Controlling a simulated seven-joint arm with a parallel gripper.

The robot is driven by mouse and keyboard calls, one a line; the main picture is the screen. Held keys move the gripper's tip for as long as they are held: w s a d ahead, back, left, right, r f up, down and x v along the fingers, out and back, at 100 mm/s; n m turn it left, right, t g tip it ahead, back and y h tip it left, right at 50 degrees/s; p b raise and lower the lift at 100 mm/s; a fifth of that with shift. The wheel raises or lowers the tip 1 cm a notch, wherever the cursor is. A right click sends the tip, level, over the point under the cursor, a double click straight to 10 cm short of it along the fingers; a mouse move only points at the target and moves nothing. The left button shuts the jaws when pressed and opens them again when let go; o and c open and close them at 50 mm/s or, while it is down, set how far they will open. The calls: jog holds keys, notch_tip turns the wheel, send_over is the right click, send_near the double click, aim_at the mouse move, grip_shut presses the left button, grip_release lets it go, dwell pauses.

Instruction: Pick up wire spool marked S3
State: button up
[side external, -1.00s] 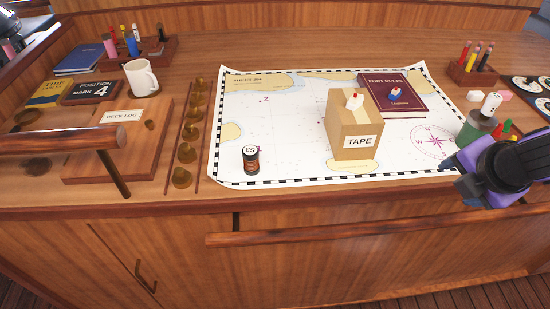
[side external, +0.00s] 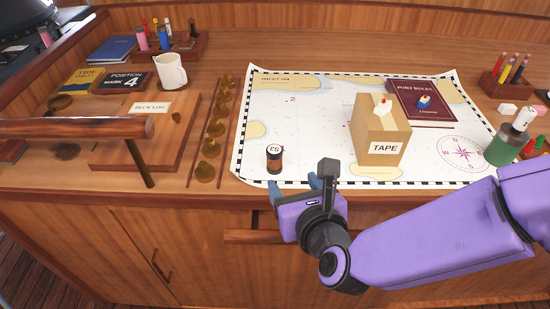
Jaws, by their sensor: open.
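The wire spool marked S3 (side external: 274,160) stands upright on the lower left part of the chart. It is dark with an orange-brown band and a white top bearing the label. My gripper (side external: 295,185) is open and low at the chart's front edge, just to the lower right of the spool. Its blue fingertips point toward the chart and look empty. I cannot tell exactly how far the fingers are from the spool. Part of the fingers is hidden behind the gripper body.
A cardboard TAPE box (side external: 381,130) stands on the chart (side external: 310,125), with a maroon Port Rules book (side external: 440,112) behind it. Brass weights (side external: 206,171) line the chart's left side. A wooden rail (side external: 80,127) is at left. A green cylinder (side external: 503,150) stands at right.

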aim_at(278, 160)
jog(key=x, duration=1.1)
jog(key=shift+f, duration=0.1)
jog(key=shift+x, duration=2.65)
jog(key=shift+a, duration=0.1)
jog(key=c, duration=1.1)
